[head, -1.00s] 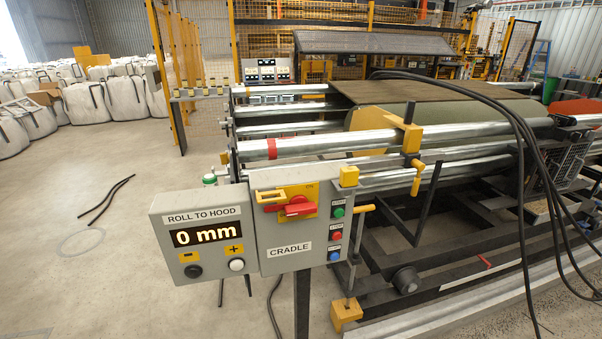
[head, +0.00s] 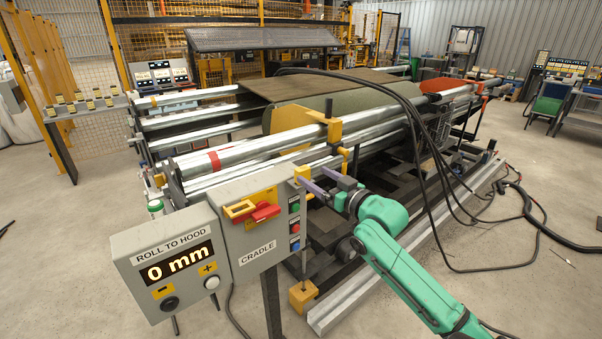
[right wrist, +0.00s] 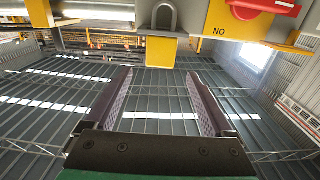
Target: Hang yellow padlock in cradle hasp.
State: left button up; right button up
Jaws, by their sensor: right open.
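The yellow padlock (head: 302,172) sits at the top right corner of the grey CRADLE box (head: 228,190). In the right wrist view the padlock (right wrist: 161,51) shows with its grey shackle, just beyond the fingertips. The yellow hasp plate (head: 239,209) with a red handle (head: 265,213) is on the box's front face, left of the padlock; the red handle (right wrist: 279,4) is partly cut off at the top right of the right wrist view. My right gripper (head: 316,179) is open, its fingers pointing at the padlock, with nothing between them (right wrist: 158,95). My left gripper is not in view.
The ROLL TO HOOD display box (head: 175,262) stands left of the CRADLE box. Steel rollers (head: 260,150) and a turf roll (head: 340,105) lie behind. Black cables (head: 415,130) hang to the right.

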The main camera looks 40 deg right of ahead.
aim_at(305, 170)
jog(key=w+p, duration=0.2)
jog(key=w, duration=0.4)
jog(key=shift+w+d+p, duration=0.1)
jog(key=shift+w+p, duration=0.1)
jog(key=shift+p, duration=0.15)
jog(key=shift+s, duration=0.15)
jog(key=c, duration=0.9)
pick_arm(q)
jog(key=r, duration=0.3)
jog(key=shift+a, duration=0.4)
pick_arm(e)
grip_shut()
